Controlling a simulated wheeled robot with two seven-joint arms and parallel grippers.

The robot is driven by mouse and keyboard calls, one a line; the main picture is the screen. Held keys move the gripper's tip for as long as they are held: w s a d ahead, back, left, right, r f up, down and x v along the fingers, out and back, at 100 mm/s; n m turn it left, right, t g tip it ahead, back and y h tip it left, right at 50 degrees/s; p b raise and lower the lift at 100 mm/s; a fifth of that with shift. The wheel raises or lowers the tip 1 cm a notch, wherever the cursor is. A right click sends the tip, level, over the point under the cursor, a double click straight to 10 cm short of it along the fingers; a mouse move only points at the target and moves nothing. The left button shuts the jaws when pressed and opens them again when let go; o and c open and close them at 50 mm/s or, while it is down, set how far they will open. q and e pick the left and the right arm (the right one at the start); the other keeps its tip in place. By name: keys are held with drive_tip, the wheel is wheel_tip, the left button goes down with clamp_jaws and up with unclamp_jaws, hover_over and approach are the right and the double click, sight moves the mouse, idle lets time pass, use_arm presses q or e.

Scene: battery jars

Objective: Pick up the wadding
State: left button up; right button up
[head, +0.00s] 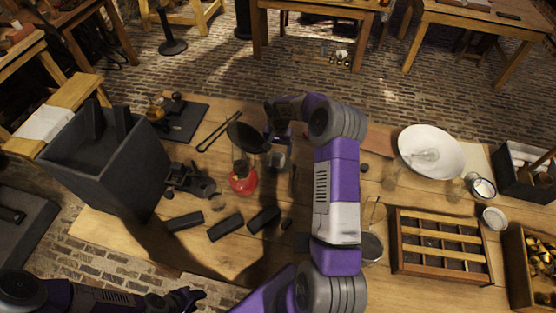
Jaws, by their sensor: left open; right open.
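A pale, wispy clump, which looks like the wadding (426,155), lies in a wide white bowl (447,138) on the right of the bench. It is too small to make out finely. My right gripper (277,140) is open over the middle of the bench, well to the left of the bowl, close to a red-based lamp-like item (243,178). Its jaws are partly hidden by dark parts, and I cannot tell whether it touches anything. My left gripper (190,296) is open and empty at the bottom left, off the bench's near edge and far from the bowl.
A divided wooden rack (398,243) stands below the bowl, with small white cups (495,218) beside it. A tall dark box (140,165) stands at the left. Dark blocks (226,227) lie centre-left. My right arm crosses the bench's middle.

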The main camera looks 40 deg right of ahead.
sight(278, 155)
wheel_tip(278, 155, down, 5)
drive_tip(key=shift+r, duration=0.1)
drive_tip(key=c, duration=1.1)
wheel_tip(278, 155, up, 18)
drive_tip(key=p, duration=0.1)
